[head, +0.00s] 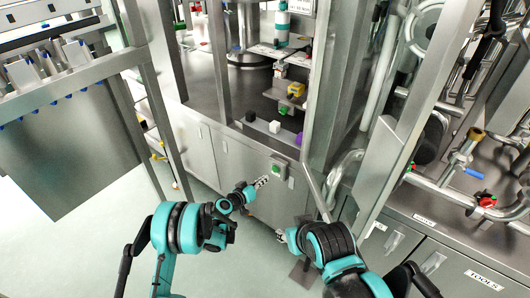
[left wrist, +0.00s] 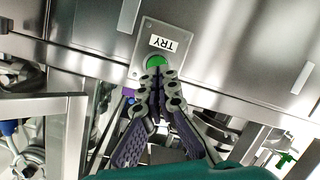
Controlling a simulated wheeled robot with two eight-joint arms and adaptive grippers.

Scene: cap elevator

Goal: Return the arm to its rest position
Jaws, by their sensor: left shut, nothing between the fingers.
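My left arm (head: 185,230) reaches forward from the lower left in the head view. Its gripper (head: 262,181) is shut and empty, with the fingertips just left of and below a small panel with a green button (head: 277,169). In the left wrist view the shut fingertips (left wrist: 159,72) overlap the lower edge of the green button (left wrist: 155,61), which sits on a plate marked "TRY" (left wrist: 163,43). I cannot tell whether they touch it. My right arm (head: 335,245) is bent at the lower middle. Its gripper (head: 282,235) is small and partly hidden; its opening is unclear.
A steel cabinet (head: 232,160) carries the button panel; a white cube (head: 274,127) and other small items sit on its top. Steel frame posts (head: 168,50) rise beside it. Pipes and a red valve (head: 487,200) stand at right. The floor (head: 80,235) at left is clear.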

